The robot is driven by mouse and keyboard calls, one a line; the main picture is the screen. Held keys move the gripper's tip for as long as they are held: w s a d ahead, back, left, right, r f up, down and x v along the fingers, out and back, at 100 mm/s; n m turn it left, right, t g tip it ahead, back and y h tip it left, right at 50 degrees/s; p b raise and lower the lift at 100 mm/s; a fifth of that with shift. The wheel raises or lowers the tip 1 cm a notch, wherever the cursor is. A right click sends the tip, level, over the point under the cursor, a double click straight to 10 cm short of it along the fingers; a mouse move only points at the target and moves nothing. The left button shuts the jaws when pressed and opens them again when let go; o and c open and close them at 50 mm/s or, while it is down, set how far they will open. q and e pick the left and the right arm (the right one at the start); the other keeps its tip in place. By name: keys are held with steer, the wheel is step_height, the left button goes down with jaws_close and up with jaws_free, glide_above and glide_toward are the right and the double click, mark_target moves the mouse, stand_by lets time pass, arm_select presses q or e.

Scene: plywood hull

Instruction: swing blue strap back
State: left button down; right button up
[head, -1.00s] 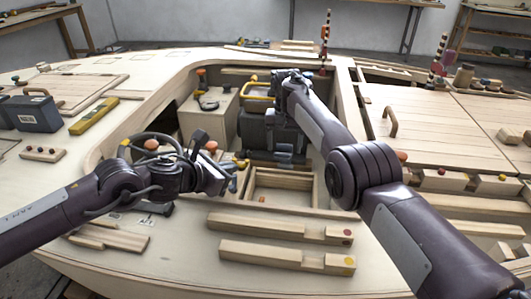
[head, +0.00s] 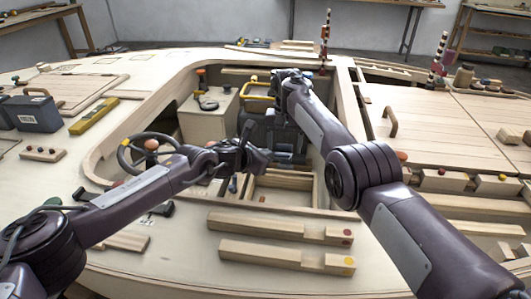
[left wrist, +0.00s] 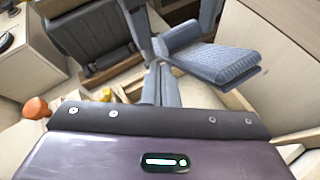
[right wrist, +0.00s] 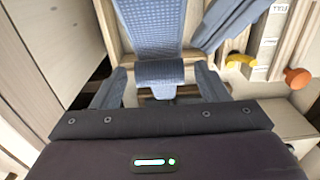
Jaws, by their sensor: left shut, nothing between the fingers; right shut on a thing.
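A blue-grey woven strap (left wrist: 222,62) shows in the left wrist view, with a rounded padded end, beside a dark case. In the right wrist view, blue woven webbing (right wrist: 155,25) runs up from my right gripper (right wrist: 160,72). That gripper is shut on a rolled blue woven piece between its fingers. Whether both views show the same piece I cannot tell. My left gripper (left wrist: 158,84) is shut and empty, its fingers together, just left of and below the strap. In the head view my left gripper (head: 262,158) is over the cockpit opening; the right fingers are hidden.
The dark case (left wrist: 90,38) stands in the cockpit. A steering wheel (head: 130,158) is left of it, partly behind my left arm. Orange knobs (right wrist: 298,78) are close by. Notched wooden blocks (head: 270,228) lie on the front deck.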

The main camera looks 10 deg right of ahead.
arm_select(q)
steer(key=shift+w+d, duration=0.15)
arm_select(e)
steer(key=shift+d+f, duration=0.1)
steer(key=shift+f, duration=0.25)
